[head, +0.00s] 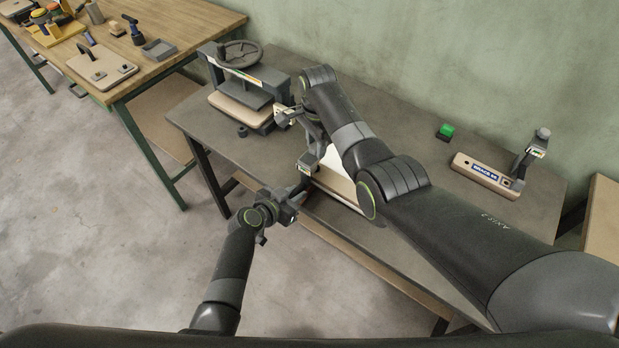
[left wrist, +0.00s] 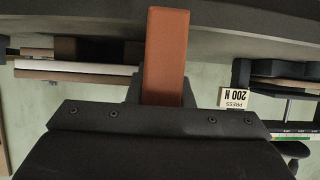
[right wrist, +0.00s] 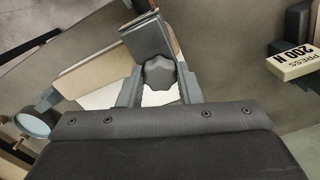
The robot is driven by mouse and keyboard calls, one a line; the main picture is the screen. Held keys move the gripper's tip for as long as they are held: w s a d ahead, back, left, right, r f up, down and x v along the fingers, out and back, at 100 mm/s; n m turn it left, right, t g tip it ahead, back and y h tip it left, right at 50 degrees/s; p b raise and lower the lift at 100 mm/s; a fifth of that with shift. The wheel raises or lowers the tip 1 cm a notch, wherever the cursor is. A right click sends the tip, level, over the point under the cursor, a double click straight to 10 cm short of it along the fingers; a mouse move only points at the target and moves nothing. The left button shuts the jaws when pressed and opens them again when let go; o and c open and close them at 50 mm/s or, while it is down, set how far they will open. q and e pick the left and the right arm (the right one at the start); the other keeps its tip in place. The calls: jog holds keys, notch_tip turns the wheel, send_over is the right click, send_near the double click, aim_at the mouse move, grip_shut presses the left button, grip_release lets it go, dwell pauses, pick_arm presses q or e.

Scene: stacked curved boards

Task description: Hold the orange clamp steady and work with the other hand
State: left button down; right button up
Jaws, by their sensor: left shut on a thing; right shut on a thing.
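The orange clamp shows an orange bar (left wrist: 166,58) in the left wrist view. My left gripper (head: 300,190) is shut on that bar at the front edge of the grey table. A grey lobed knob (right wrist: 158,74) lies between the fingers of my right gripper (head: 316,146), which is shut on it. A dark clamp body (right wrist: 147,36) extends beyond the knob. The clamp stands at the edge of a pale board stack with a white top (head: 333,158); the stack's light side also shows in the right wrist view (right wrist: 118,66). My right arm hides part of the stack.
A press with a handwheel (head: 237,55) stands at the table's back left, its label reading "PRESS 200 N" (left wrist: 234,98). A wooden bench (head: 190,22) is at upper left.

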jog(key=shift+m, duration=0.6)
jog(key=shift+m, duration=1)
jog(key=shift+m, duration=0.9)
jog(key=shift+m, duration=0.9)
